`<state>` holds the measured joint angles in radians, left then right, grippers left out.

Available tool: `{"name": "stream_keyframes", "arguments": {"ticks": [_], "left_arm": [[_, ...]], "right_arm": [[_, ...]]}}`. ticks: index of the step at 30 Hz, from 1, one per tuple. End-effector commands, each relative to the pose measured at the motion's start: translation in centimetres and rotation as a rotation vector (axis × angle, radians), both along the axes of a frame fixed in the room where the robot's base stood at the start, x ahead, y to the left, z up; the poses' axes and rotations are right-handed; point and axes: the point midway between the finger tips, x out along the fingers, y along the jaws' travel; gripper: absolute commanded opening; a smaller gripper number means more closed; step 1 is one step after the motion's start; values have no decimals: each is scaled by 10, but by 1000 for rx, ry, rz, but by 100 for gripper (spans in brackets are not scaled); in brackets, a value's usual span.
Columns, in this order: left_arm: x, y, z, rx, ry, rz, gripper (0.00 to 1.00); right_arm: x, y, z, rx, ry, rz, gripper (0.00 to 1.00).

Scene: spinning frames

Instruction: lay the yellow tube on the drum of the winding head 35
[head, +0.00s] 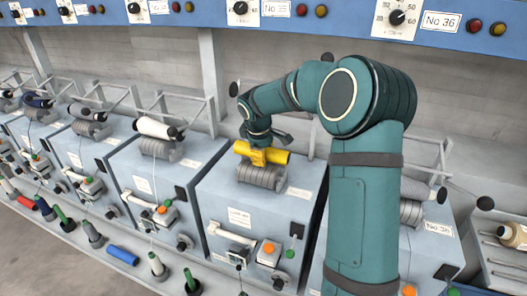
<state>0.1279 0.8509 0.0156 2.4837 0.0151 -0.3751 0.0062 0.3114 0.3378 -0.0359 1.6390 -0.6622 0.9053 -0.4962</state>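The yellow tube (277,155) lies across the top of the grey ribbed drum (260,176) on the middle blue-grey winding head (226,194). It appears to touch the drum, but I cannot be sure. The plate above this head seems to read No 35, though it is blurred. My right gripper (262,139) is directly above the tube, at its left-middle part. Its fingers are small and partly hidden, so I cannot tell whether they grip the tube. My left gripper is not in view.
Other winding heads with wound packages (157,128) stand to the left. A head marked No 36 (438,228) is to the right, partly behind my arm. Coloured cones and a blue tube (122,255) line the front ledge. A blue panel (340,22) with dials runs above.

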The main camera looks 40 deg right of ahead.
Motion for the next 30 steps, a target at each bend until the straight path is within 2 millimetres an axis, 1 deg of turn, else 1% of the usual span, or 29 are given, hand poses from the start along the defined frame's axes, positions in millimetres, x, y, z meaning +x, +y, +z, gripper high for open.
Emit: {"name": "stream_keyframes", "arguments": {"ticks": [3, 11, 12, 14, 15, 25, 28, 30], "left_arm": [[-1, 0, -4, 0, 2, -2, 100], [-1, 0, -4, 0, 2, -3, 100], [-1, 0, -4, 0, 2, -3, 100], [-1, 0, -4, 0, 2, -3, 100], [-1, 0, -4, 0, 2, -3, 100], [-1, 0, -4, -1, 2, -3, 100], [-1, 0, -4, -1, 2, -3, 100], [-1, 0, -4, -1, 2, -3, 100]], "right_arm": [[0, 0, -6, 0, 0, 0, 17], [0, 0, -6, 0, 1, 0, 17], [0, 0, -6, 0, 1, 0, 50], [0, 0, -6, 0, 1, 0, 71], [0, 0, -6, 0, 1, 0, 77], [0, 0, -4, 0, 0, 0, 77], [-1, 2, 4, -1, -2, 0, 77], [-2, 5, 13, -1, -3, 1, 77]]}}
